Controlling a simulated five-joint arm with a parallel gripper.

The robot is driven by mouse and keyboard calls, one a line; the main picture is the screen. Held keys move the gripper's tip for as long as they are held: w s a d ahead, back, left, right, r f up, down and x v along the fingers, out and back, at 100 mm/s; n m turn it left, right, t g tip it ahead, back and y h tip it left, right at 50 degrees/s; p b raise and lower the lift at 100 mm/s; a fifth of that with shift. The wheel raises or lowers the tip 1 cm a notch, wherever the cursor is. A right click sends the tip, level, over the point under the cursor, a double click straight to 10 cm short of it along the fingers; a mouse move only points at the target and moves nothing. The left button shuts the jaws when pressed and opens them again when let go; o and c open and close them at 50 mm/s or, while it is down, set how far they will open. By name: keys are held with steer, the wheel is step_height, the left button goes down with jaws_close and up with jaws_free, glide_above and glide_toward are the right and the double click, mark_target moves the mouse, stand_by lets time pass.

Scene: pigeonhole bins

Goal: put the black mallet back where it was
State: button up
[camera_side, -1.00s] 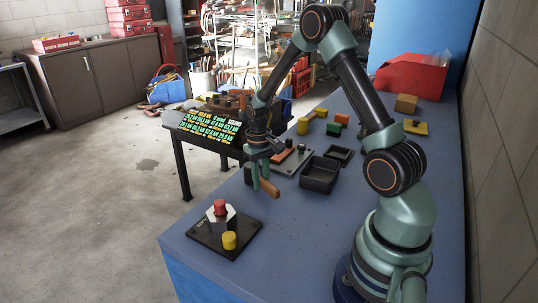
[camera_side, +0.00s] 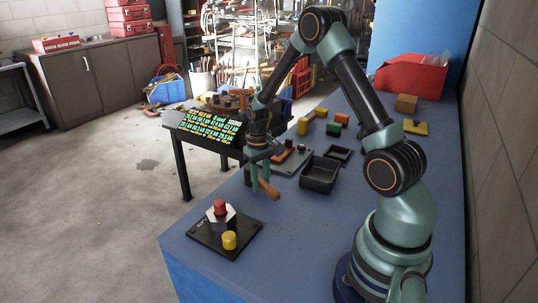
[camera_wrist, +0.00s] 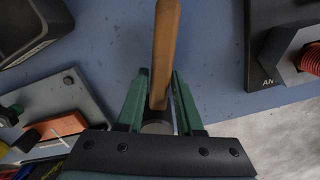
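The mallet's brown wooden handle (camera_side: 269,189) shows beside the fingertips of my gripper (camera_side: 259,180) in the side view. In the wrist view the handle (camera_wrist: 164,45) runs up from between the two green fingers of my gripper (camera_wrist: 160,76). A dark round end, apparently the mallet's black head (camera_wrist: 157,122), sits between the fingers near the palm and is partly hidden. The fingers stand on both sides of the mallet. I cannot tell whether they press on it or whether it touches the table.
An empty black bin (camera_side: 320,175) is right of my gripper. Coloured blocks and a red bin (camera_side: 412,76) are farther back.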

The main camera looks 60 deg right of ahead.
mark_target(260, 179)
stand_by(0.3)
steer(key=o, duration=0.6)
steer(key=shift+c, duration=0.2)
steer(key=shift+r, duration=0.1)
steer(key=shift+w+r, duration=0.15)
steer(key=shift+r, duration=3.25)
steer(key=shift+r, duration=0.1)
steer(key=s+a+r+n+t, duration=0.2)
steer(key=s+a+r, duration=0.3)
steer(key=a+r, duration=0.3)
steer(key=s+a+r+n+t, duration=0.2)
steer(key=s+a+r+t, duration=0.2)
steer(key=a+r, duration=0.4)
steer(key=shift+s+r+n, duration=0.3)
steer(key=shift+s, duration=0.1)
